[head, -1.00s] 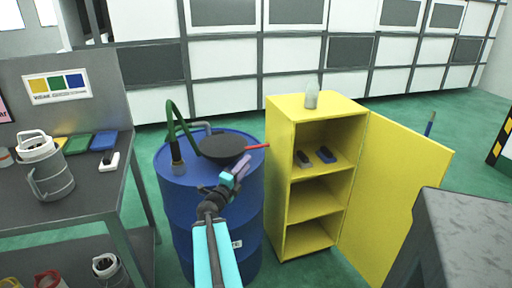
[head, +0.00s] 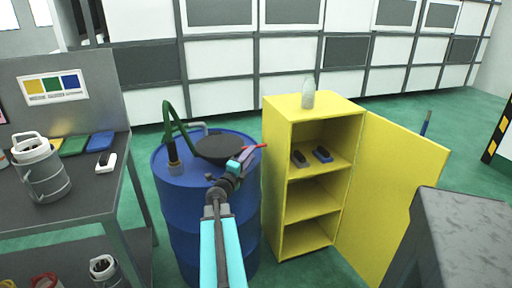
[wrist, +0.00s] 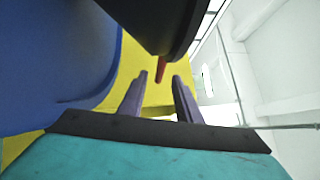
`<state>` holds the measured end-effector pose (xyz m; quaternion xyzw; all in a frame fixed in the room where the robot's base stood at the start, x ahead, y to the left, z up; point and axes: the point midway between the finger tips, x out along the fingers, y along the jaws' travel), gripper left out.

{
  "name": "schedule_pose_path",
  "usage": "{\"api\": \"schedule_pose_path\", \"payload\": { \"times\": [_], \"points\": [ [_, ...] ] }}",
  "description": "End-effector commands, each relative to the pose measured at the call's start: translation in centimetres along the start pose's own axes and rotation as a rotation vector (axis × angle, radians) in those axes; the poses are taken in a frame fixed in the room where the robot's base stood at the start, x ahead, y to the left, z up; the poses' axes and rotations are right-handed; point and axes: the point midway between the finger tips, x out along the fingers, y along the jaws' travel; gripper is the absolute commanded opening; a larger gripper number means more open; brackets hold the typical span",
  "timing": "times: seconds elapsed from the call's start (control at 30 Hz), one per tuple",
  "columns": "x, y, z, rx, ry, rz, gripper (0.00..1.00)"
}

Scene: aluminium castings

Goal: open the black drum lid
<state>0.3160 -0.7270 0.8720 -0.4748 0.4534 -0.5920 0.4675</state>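The black drum lid (head: 220,148) is a round dark disc on top of the blue drum (head: 185,215). A red handle (head: 260,146) sticks out from its right side. My gripper (head: 248,154) is just beside the lid's right edge, by the handle. In the wrist view, the two grey fingers of my gripper (wrist: 159,98) are apart with nothing between them. The red handle (wrist: 161,68) shows just past the fingertips, roughly in line with the gap. The dark lid (wrist: 150,22) fills the upper middle, and the blue drum (wrist: 50,50) the left.
A green hose (head: 167,125) stands on the drum's left side. A yellow cabinet (head: 290,190) with its door open stands close to the right of the drum. A grey bench (head: 105,190) with a jug is at left. A dark grey block (head: 465,225) is at front right.

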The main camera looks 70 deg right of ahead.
Motion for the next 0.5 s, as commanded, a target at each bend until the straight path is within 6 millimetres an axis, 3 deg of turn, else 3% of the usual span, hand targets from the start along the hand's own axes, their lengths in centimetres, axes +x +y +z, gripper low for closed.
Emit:
{"api": "schedule_pose_path", "payload": {
  "times": [0.5],
  "points": [
    [5.4,0.0,0.1,0.001,0.000,0.000,0.31]
  ]
}}
